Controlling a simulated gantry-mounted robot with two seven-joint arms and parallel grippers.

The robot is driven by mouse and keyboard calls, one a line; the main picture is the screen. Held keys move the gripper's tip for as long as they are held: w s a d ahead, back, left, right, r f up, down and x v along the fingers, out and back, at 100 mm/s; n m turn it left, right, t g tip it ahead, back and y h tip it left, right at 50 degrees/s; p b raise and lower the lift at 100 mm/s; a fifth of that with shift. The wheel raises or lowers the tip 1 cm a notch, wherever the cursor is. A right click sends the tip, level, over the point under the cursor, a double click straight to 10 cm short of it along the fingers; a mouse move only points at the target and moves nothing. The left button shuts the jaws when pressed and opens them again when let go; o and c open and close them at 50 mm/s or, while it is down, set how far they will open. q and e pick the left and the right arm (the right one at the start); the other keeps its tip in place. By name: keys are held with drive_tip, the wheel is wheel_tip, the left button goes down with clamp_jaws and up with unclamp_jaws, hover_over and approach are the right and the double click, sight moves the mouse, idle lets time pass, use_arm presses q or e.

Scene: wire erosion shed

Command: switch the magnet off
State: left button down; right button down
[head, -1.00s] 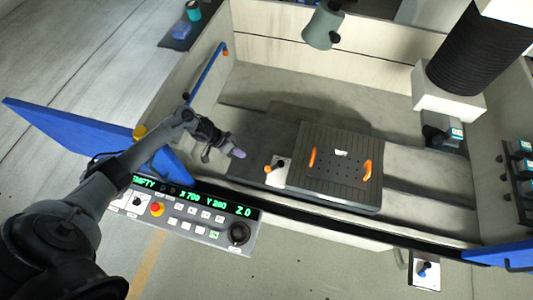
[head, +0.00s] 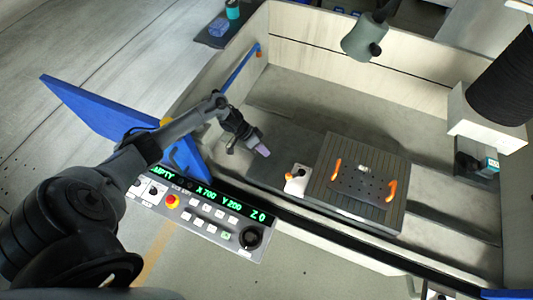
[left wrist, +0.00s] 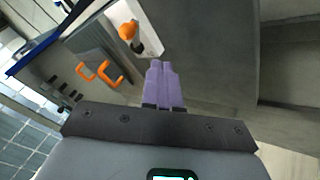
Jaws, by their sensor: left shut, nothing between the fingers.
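The magnet (head: 325,190) is a dark grey ribbed block on the machine bed, topped by a perforated plate with two orange handles. A white switch box (head: 299,185) sits against its left side, with a lever ending in an orange knob (head: 289,176). The left wrist view shows the orange knob (left wrist: 127,31), the white box (left wrist: 119,13) and part of the magnet (left wrist: 88,42). My left gripper (head: 264,151), with purple fingertips, is shut and empty, above and left of the box and apart from it. Its fingertips (left wrist: 161,66) point toward the box's side. My right gripper is out of view.
A control panel (head: 197,219) with a green display and red button is on the tank's front edge, below my left arm. A blue door (head: 110,112) stands open at left. A grey-green lamp head (head: 362,40) and black bellows column (head: 503,80) hang over the tank.

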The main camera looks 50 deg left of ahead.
sight(296, 174)
use_arm(q)
drive_tip(key=b+x, duration=0.7)
drive_tip(key=x, duration=0.2)
drive_tip(key=shift+s+a+f+b, duration=0.1)
drive_tip(key=shift+f+b, duration=0.1)
drive_tip(key=shift+b, duration=0.15)
drive_tip(key=shift+s+d+r+p, duration=0.1)
drive_tip(key=shift+d+r+p, duration=0.1)
drive_tip(key=shift+d+p, duration=0.3)
drive_tip(key=shift+s+d+r+p, duration=0.1)
drive_tip(key=shift+d+r+p, duration=0.15)
drive_tip(key=shift+d, duration=0.4)
drive_tip(key=shift+d+f, duration=0.1)
drive_tip(key=shift+d, duration=0.7)
